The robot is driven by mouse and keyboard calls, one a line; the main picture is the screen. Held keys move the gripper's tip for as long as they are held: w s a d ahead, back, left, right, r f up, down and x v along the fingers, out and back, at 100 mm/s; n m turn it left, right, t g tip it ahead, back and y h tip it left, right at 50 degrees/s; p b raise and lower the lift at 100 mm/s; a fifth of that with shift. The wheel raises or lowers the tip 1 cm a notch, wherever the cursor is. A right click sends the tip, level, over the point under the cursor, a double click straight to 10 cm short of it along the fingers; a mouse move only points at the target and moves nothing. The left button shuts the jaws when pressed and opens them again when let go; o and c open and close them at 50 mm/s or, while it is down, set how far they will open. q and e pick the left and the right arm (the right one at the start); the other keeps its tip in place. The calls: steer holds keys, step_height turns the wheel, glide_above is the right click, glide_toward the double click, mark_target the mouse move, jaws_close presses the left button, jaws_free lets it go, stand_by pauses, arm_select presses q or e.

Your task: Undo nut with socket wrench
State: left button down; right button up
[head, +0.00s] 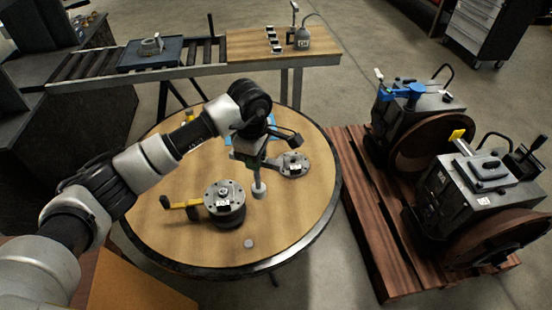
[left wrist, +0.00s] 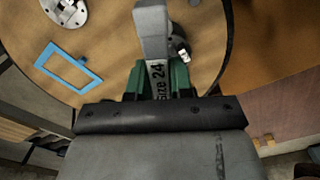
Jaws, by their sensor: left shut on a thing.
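My left gripper (head: 256,158) is above the round table and shut on a grey socket wrench (head: 259,188). The wrench's pale socket end points down between the two metal assemblies. In the left wrist view the green fingers (left wrist: 157,78) clamp the wrench (left wrist: 152,25), which is marked "Size 24". A round metal assembly (head: 225,196) with a raised centre stands to the left of the socket. A smaller round flange (head: 293,164) lies to its right. Which of these bears the nut is too small to tell. My right gripper is not in view.
A roller conveyor (head: 95,70) stands behind. Two machines (head: 470,190) stand on a wooden pallet (head: 372,240) at right.

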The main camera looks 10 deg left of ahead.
arm_select(q)
steer(key=w+a+r+n+p, duration=0.1)
steer(key=a+r+n+p, duration=0.3)
steer(key=n, duration=0.3)
steer(key=w+a+r+n+p, duration=0.1)
steer(key=a+n+p, duration=0.2)
steer(key=a+n, duration=0.45)
step_height(320, 180, down, 7)
steer(key=m+b, duration=1.6)
steer(key=m, duration=1.6)
steer(key=shift+s+d+m+b, duration=0.25)
steer(key=shift+d+m+b, duration=0.05)
steer(key=shift+m+b, duration=0.05)
steer(key=shift+f, duration=0.15)
